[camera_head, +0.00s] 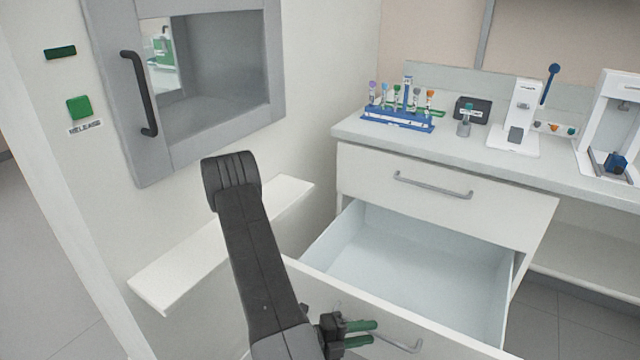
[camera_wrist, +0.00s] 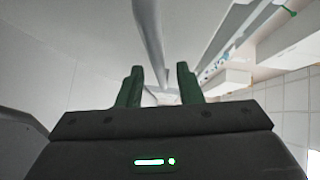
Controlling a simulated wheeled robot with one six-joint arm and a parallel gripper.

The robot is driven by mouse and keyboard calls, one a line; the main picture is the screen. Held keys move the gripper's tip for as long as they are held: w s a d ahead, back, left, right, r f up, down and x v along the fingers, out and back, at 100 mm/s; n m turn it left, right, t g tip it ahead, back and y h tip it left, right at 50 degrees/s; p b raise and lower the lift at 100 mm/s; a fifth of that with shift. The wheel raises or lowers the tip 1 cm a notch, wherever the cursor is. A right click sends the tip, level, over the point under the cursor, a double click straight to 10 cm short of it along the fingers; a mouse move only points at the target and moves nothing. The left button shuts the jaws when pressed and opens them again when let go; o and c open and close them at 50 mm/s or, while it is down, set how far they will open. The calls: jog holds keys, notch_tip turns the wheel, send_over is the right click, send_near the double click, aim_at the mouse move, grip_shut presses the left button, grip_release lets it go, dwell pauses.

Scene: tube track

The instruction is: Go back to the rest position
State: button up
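My gripper (camera_head: 362,333) is low in the head view, its green fingers in front of the open lower drawer's front panel, close to the drawer handle (camera_head: 400,344). I cannot tell from the head view whether the fingers touch the handle. The open drawer (camera_head: 490,300) looks empty inside. My black arm rises in the middle of the head view and hides part of the wall shelf.
A white shelf (camera_head: 160,277) juts from the wall beside my arm. The counter (camera_head: 465,145) bears a blue rack (camera_head: 398,122) with several tubes, and white devices (camera_head: 516,118). The upper drawer (camera_head: 445,195) is shut. A grey-framed hatch (camera_head: 185,150) with a black handle stands at left.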

jog(key=shift+d, duration=0.25)
dwell(0.4)
jog(key=shift+p+v, duration=1.25)
jog(key=shift+v, duration=4.9)
jog(key=shift+b+x, duration=1.45)
jog(key=shift+x, duration=5.65)
jog(key=shift+w, duration=0.1)
